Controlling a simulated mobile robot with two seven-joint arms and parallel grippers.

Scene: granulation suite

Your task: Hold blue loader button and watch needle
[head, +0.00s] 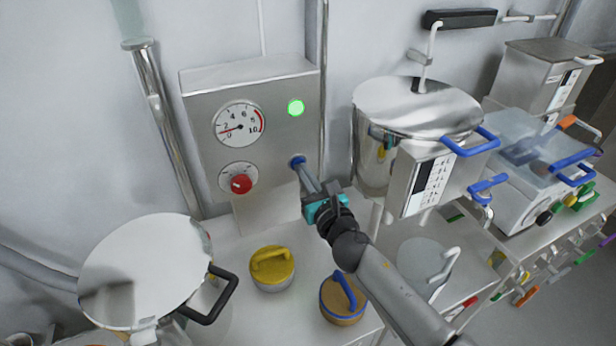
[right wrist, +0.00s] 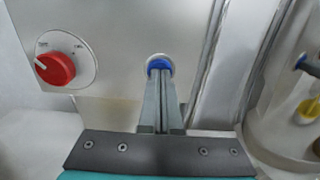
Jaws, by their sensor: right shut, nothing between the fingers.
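The blue button (head: 297,161) is on the lower right of the grey control panel (head: 210,155). It also shows in the right wrist view (right wrist: 158,63), in a pale ring. My right gripper (head: 302,170) is shut and empty, with its fingertips at the button. They appear to touch it; how far it is pressed I cannot tell. The round gauge (head: 239,124) has a scale up to 10 with a red band at its high end. Its needle points to the lower left, near the low end, between about 0 and 2. My left gripper is not in view.
A green lamp (head: 296,108) is lit on the panel, and a red knob (head: 241,183) is below the gauge. A yellow-lidded pot (head: 272,268) and a blue-handled pot (head: 343,300) stand on the bench. Steel vessels (head: 416,108) are at right and a round-lidded one (head: 146,270) at left.

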